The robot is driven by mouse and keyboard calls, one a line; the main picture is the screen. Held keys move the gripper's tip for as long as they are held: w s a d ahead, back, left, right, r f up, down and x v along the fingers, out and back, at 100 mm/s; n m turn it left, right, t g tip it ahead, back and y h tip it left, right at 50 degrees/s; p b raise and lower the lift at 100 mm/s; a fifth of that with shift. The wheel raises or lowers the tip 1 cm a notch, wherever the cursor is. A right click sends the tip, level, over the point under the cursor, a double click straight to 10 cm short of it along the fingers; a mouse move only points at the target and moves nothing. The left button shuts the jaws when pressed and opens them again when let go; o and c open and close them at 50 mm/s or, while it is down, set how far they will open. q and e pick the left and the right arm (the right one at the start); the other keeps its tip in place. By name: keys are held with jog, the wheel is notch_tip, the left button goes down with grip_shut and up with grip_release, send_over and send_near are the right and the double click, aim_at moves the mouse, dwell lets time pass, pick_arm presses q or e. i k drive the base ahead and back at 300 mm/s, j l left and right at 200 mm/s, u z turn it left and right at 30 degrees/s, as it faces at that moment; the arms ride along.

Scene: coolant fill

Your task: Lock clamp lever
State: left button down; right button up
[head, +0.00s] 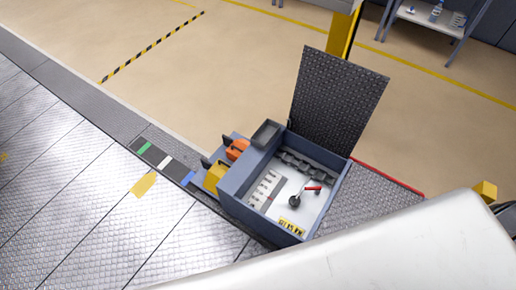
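An open blue-grey box (232,187) stands near the middle of the head view. Inside it, on a pale panel, is a small lever with a red handle (313,188). Its handle points right in the picture. A dark round knob or pivot (294,200) sits beside it at the lower left. The lever is too small to tell whether it is locked. Neither of my grippers is in view, and nothing is seen touching the lever.
The box's dark textured lid (340,100) stands open behind it. Orange (237,149) and yellow (214,177) parts sit at its left. A yellow post (342,35) and a shelf (425,18) stand farther back. Open floor lies beyond; the lower right is hidden close to the camera.

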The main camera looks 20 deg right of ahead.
aim_at(318, 189)
jog(key=z, duration=1.25)
